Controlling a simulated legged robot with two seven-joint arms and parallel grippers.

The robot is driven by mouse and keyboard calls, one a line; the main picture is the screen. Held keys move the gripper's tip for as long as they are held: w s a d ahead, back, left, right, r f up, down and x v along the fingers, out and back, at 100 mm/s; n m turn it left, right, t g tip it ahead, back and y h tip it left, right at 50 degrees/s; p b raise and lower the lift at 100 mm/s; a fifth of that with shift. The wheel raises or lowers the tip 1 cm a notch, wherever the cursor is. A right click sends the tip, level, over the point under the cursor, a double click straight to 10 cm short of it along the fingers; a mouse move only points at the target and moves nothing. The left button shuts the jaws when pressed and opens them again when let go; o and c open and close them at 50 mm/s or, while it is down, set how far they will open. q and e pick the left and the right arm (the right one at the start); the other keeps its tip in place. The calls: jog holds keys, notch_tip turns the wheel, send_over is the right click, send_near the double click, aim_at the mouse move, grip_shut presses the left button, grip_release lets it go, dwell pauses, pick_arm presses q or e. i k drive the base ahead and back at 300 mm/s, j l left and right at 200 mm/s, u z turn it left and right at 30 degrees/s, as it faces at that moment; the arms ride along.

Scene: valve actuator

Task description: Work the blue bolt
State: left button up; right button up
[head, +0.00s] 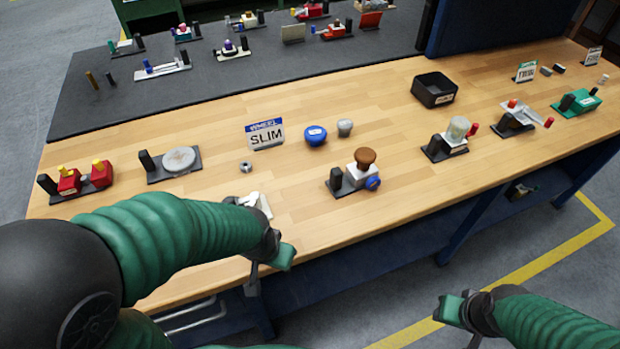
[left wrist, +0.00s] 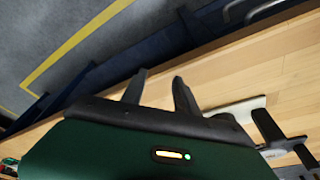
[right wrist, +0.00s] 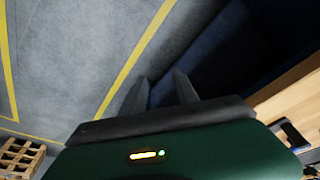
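A small valve actuator stands on the wooden bench in the head view, with a brown mushroom knob (head: 365,158) on a white body, a black upright plate and a dark base. A blue round part (head: 373,183), which looks like the blue bolt, sticks out of its front right side. My left gripper (head: 252,281) is at the bench's front edge, left of and nearer than the actuator. Its fingers are apart and empty in the left wrist view (left wrist: 159,80). My right gripper (head: 474,341) is low over the floor in front of the bench; its fingers are apart and empty in the right wrist view (right wrist: 160,82).
A white-and-dark fixture (head: 257,204) stands just behind my left gripper.

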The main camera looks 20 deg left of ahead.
aim_at(373, 182)
jog(key=i+l+u, duration=0.15)
jog(key=l+u, duration=0.3)
jog(key=i+l+u, duration=0.1)
jog(key=l+u, duration=0.15)
jog(key=u, duration=0.25)
jog(key=l+u, duration=0.8)
jog(key=u, duration=0.15)
jog(key=k+l+u, duration=0.15)
jog(key=l+u, duration=0.3)
jog(key=k+l, duration=0.2)
jog(key=l, duration=0.25)
jog(key=k+l+u, duration=0.1)
jog(key=k+l, duration=0.15)
jog(key=l, duration=0.25)
jog(key=k+l, duration=0.25)
jog(key=l, duration=0.15)
jog(key=k+l+u, duration=0.1)
jog(key=k+l, duration=0.15)
jog(key=l, duration=0.2)
